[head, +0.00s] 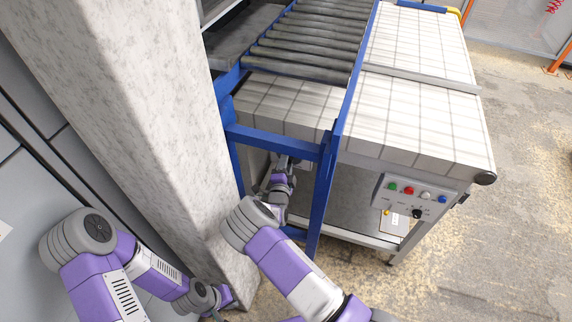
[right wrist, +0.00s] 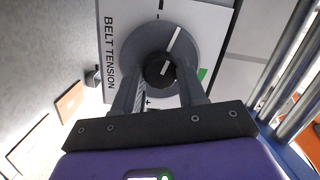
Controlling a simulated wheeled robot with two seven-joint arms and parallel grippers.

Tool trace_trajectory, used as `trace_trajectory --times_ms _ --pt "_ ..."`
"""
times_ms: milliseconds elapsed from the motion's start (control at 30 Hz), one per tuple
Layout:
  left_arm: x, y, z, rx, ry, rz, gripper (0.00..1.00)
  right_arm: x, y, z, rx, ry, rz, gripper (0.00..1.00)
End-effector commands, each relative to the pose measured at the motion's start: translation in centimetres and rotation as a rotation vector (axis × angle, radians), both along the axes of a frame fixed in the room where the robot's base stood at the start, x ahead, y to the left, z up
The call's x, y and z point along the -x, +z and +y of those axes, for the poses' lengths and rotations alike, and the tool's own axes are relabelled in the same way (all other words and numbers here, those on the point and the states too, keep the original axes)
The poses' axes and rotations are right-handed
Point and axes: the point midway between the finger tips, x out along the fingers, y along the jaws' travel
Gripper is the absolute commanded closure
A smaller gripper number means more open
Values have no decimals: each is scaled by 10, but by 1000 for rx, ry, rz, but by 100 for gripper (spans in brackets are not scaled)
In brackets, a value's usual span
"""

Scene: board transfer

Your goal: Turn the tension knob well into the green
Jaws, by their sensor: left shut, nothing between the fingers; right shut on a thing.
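The tension knob (right wrist: 158,70) is a dark round knob on a grey disc in the right wrist view. A white pointer line runs across it toward the upper right. The white panel (right wrist: 110,60) reads BELT TENSION. A green patch (right wrist: 203,74) shows right of the disc, below the pointer's tip, so the pointer is not on the visible green. My right gripper (right wrist: 158,84) is shut on the knob, one finger on each side. In the head view the knob is hidden behind the conveyor frame. My left gripper (head: 215,312) is low beside the pillar, shut and empty; its fingers are hard to make out.
A grey pillar (head: 145,95) stands left of the conveyor. The blue frame (head: 322,185) and white belt (head: 420,130) surround the right arm's reach. A control box (head: 412,195) with coloured buttons hangs at the right end.

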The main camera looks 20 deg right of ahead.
Motion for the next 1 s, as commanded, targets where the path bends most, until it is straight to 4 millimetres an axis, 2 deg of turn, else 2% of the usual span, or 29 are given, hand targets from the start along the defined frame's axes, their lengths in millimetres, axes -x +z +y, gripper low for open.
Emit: trace_trajectory --times_ms 267,1000 --pt "0 3 0 0 0 0 100 0 0 0 -140 0 -96 90" --pt "0 1 0 0 0 0 100 -1 -2 2 -720 0 -488 90"
